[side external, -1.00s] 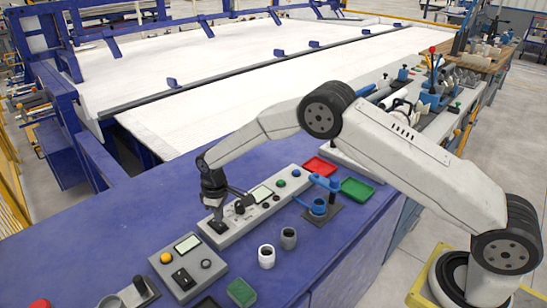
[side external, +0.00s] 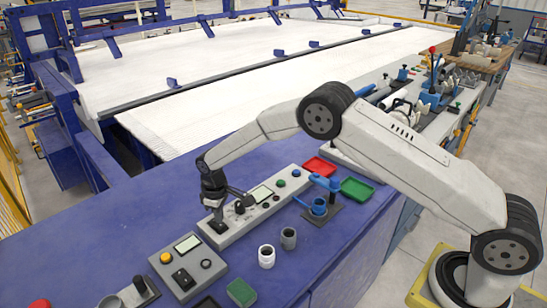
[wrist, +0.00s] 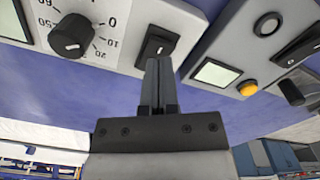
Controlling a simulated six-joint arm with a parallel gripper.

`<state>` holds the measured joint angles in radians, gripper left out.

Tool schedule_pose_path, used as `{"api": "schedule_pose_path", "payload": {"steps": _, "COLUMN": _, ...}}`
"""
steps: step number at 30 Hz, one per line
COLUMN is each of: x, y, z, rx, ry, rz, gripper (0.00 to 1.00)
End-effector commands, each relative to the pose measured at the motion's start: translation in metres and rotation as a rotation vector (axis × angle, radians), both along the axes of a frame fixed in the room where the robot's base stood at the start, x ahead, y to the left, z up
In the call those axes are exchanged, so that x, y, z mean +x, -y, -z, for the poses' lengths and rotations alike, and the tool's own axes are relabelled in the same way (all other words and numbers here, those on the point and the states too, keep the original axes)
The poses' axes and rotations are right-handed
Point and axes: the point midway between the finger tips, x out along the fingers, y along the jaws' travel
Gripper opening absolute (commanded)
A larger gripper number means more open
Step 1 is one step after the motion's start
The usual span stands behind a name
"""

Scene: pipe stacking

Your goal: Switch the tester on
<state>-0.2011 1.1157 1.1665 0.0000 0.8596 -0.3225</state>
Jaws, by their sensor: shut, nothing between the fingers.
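A long grey panel (side external: 245,213) with a display (side external: 262,193) and a dial stands on the blue bench. In the wrist view, its black rocker switch (wrist: 158,40) sits beside the black dial (wrist: 72,36), which has a printed scale. My gripper (wrist: 158,62) is shut and empty, with its fingertips at the near edge of the rocker switch, touching it or very close. In the side view, my gripper (side external: 217,214) points down over the panel's left end. The fingertips hide part of the switch, and its position cannot be told. I cannot tell which panel is the tester.
A second grey panel (side external: 205,264) with a yellow button, display and switch stands nearer the camera. A white cup (side external: 266,257) and a grey cup (side external: 288,238) stand in front. A blue clamp fixture (side external: 318,208), red tray (side external: 319,166) and green tray (side external: 356,188) are to the right.

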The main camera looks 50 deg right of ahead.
Motion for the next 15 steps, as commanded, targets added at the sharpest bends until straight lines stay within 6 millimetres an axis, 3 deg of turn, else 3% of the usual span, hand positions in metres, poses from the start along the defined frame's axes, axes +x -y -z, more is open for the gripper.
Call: {"api": "schedule_pose_path", "payload": {"steps": 15, "x": 0.0, "y": 0.0, "z": 0.0059, "rx": 0.0, "ry": 0.0, "rz": 0.0, "gripper": 0.0}}
